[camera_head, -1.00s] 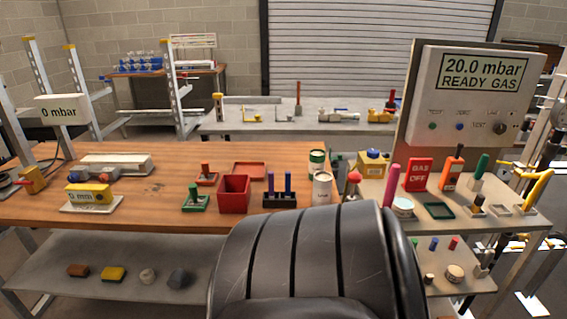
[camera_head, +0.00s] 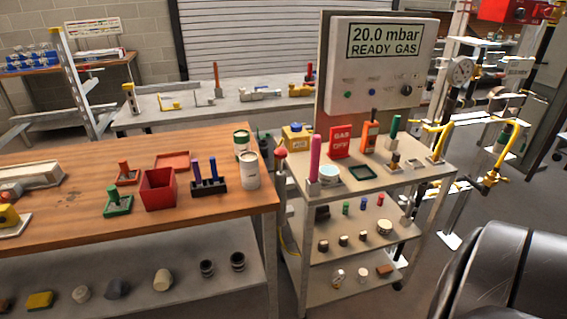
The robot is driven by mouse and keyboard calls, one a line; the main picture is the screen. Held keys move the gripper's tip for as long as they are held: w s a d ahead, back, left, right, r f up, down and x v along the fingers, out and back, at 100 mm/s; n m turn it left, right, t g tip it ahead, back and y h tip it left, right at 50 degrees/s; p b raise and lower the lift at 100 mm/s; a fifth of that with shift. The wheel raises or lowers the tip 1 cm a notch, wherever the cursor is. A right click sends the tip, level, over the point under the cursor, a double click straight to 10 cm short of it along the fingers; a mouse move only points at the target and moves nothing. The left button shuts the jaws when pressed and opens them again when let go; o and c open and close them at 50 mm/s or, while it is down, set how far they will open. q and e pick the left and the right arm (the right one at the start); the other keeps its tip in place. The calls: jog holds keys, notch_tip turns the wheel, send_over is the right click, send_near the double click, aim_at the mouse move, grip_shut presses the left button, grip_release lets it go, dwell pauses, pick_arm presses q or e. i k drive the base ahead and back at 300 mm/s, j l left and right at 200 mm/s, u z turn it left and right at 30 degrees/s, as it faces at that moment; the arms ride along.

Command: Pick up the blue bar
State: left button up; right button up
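Two upright blue-violet bars stand in a black holder (camera_head: 209,187) on the wooden table: a left blue bar (camera_head: 196,171) and a right blue bar (camera_head: 213,169). I cannot tell which of these the task means. Neither of my grippers is in view.
The red box (camera_head: 158,188) and green stand (camera_head: 118,204) are left of the holder. A white can (camera_head: 250,170) is just right of it. A black padded chair-like thing (camera_head: 510,275) fills the lower right. The cart (camera_head: 338,184) stands right of the table.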

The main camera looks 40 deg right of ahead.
aim_at(211, 158)
jog(key=i+z, duration=0.8)
jog(key=z, duration=0.2)
